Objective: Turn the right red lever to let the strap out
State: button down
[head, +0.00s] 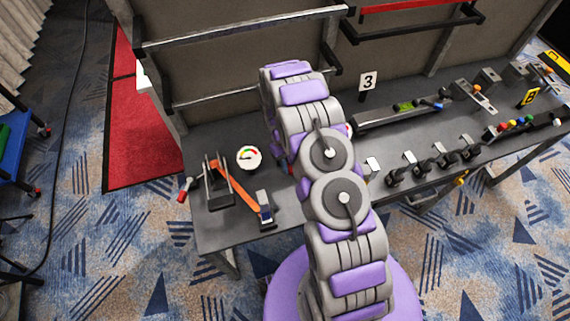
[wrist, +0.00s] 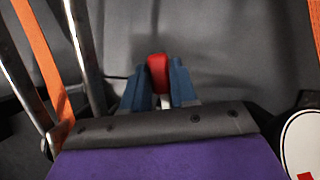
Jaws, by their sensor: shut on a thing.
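In the wrist view the two blue fingers of my gripper (wrist: 158,92) are closed on a red lever handle (wrist: 158,74), with its pale stem showing between them. An orange strap (wrist: 40,62) and bright metal bars run along the left of that view. In the head view my arm hides my gripper and the handle it holds. Another red lever handle (head: 182,196) sticks out at the left of a dark strap frame (head: 217,185) on the bench. An orange strap (head: 240,200) runs from this frame to a metal buckle piece (head: 264,206).
A round gauge (head: 249,157) stands beside the strap frame; a round dial edge (wrist: 303,145) shows at lower right in the wrist view. The grey bench (head: 205,235) carries several clamps and knobs right of my arm. Metal rails (head: 235,35) cross above its back.

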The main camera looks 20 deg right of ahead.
jog(key=shift+w+d+n+h, duration=0.25)
jog(key=shift+d+n, duration=0.2)
jog(key=shift+n, duration=0.25)
jog(key=c, duration=1)
grip_release()
jog(key=shift+o, duration=0.2)
jog(key=shift+s, duration=0.1)
jog(key=p+v, duration=0.2)
jog(key=v, duration=1.5)
jog(key=shift+r, duration=0.2)
jog(key=shift+a, duration=0.1)
